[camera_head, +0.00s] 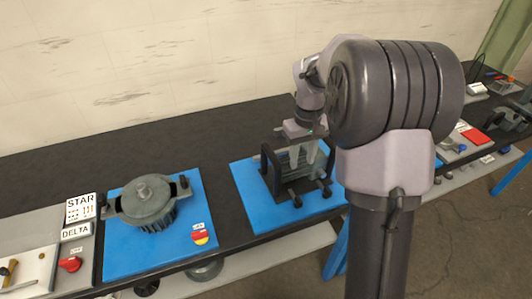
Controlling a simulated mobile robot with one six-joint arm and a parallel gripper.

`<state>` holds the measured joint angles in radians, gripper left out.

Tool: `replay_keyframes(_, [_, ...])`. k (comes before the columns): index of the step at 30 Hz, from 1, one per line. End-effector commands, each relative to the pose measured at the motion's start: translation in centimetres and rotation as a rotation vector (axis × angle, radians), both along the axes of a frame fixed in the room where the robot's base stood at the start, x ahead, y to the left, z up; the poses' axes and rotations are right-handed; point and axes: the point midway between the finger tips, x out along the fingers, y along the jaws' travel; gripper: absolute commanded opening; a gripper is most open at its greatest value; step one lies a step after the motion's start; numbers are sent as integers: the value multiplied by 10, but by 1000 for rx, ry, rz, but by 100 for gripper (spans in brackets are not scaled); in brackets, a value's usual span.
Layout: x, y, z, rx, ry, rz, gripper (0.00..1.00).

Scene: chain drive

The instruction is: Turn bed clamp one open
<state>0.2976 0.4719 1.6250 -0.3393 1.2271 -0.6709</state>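A dark ribbed unit in a black frame (267,166) sits on a blue plate (247,191) near the middle of the bench. Small dark clamp-like parts with knobs (296,199) stand at its front edge; a similar one (326,191) is to the right. No label tells which is bed clamp one. My gripper (303,165) points down over the unit, behind these knobs. Its two pale fingers are apart with nothing visible between them. Whether the fingertips touch the unit cannot be told. My arm hides the right part of the blue plate.
A grey round motor-like housing (148,202) stands on another blue plate at left. STAR and DELTA signs (79,207) and a red knob (70,264) are farther left. More equipment (475,136) lies at right. The dark bench (60,170) is clear along the wall.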

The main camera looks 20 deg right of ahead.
Motion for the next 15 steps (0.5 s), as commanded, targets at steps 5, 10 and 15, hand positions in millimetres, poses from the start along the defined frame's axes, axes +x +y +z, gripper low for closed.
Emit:
replay_keyframes(5, [-1, 0, -41, 2, 6, 0, 36])
replay_keyframes(10, [-1, 0, -95, 1, 5, 0, 36])
replay_keyframes(15, [-1, 0, -142, 2, 4, 0, 36])
